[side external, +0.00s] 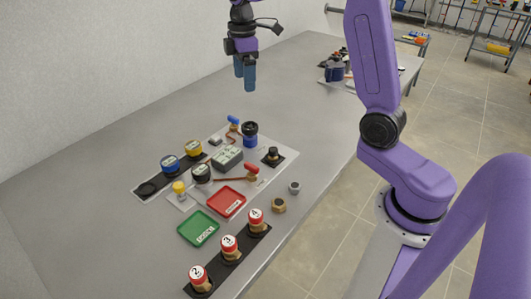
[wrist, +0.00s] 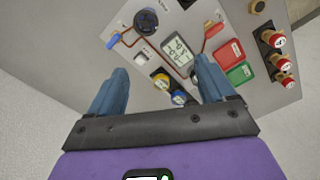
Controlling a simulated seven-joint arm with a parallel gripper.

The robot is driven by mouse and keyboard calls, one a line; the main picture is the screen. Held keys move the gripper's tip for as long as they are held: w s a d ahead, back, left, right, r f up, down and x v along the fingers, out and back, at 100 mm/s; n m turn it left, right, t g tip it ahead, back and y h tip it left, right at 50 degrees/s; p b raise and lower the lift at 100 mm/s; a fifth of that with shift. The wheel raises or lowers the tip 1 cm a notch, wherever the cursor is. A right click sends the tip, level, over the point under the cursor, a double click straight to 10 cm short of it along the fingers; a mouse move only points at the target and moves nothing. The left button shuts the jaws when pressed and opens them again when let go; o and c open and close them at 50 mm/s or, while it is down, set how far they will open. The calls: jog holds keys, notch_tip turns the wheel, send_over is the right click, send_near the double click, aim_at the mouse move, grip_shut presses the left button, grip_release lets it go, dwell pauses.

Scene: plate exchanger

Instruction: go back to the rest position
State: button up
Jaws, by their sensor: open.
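My gripper (side external: 246,74) is high above the table at the top of the side external view, with its blue fingers pointing down. In the wrist view its two blue fingers (wrist: 156,92) stand wide apart with nothing between them. It is open, empty and clear of every object. The work board (side external: 285,165) lies on the table below and to the front of it.
The grey table (side external: 100,150) carries a gauge block (side external: 227,158), a green tray (side external: 198,228), a red tray (side external: 227,201) and a black rack (side external: 247,248) with several numbered red-and-white caps. A wall stands behind. The air around my gripper is free.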

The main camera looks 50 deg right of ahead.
jog(key=s+a, duration=0.8)
jog(key=s+a+f, duration=0.1)
jog(key=s+f, duration=0.1)
jog(key=s, duration=1)
jog(key=s+f+n, duration=0.1)
jog(key=s+f, duration=0.2)
jog(key=s, duration=1)
jog(key=shift+s+a+f, duration=0.15)
jog(key=shift+a, duration=0.25)
